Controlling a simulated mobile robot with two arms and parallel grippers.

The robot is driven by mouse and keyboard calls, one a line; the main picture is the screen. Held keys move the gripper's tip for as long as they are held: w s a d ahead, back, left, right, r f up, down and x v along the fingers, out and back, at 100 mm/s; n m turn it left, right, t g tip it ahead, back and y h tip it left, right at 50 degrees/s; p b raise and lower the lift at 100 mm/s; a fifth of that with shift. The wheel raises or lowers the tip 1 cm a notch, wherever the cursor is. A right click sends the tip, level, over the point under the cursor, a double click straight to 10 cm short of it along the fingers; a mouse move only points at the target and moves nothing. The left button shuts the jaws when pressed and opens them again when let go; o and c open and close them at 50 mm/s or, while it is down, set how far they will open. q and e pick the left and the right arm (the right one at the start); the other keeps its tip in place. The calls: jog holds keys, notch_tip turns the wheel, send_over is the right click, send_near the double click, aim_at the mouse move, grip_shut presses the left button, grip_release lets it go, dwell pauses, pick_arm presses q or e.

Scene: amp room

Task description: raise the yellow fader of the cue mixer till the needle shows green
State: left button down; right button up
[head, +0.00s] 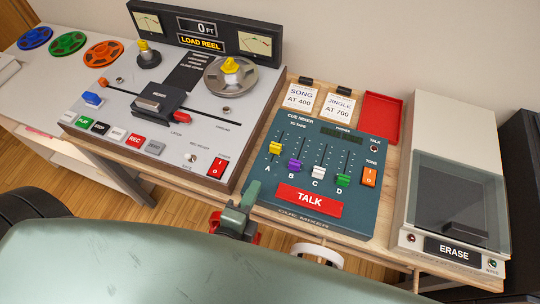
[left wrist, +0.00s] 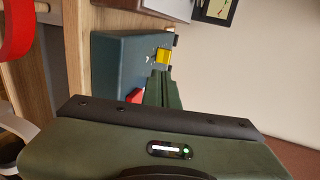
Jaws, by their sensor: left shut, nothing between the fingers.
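The cue mixer (head: 262,194) is a blue-teal sloped panel on the wooden table. Its yellow fader (head: 275,148), marked A, is the leftmost of the fader caps and sits near the upper part of its slot. My left gripper (head: 252,190) is shut and empty at the mixer's front left edge, below the yellow fader and apart from it. In the left wrist view the shut fingers (left wrist: 160,88) point toward the yellow cap (left wrist: 162,55). Two needle meters (head: 148,23) (head: 255,44) stand on the tape machine; their needles are too small to read. My right gripper is not in view.
The red TALK button (head: 308,200) lies just right of my left gripper. Purple (head: 295,165), white (head: 318,172) and green (head: 343,180) faders stand beside the yellow one. The tape machine (head: 190,125) is left, the ERASE box (head: 455,110) right.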

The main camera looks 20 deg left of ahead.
aim_at(274, 148)
pick_arm(q)
jog(key=p+x, duration=0.1)
jog(key=x, duration=0.3)
jog(key=p+x, duration=0.1)
jog(key=x, duration=0.2)
jog(key=r+p+x, duration=0.1)
jog(key=x, duration=0.3)
jog(key=shift+w+p, duration=0.35)
jog(key=shift+w, duration=0.15)
jog(key=shift+w+f, duration=0.1)
jog(key=shift+w, duration=0.1)
jog(key=shift+w, duration=0.8)
jog(key=shift+s, duration=0.1)
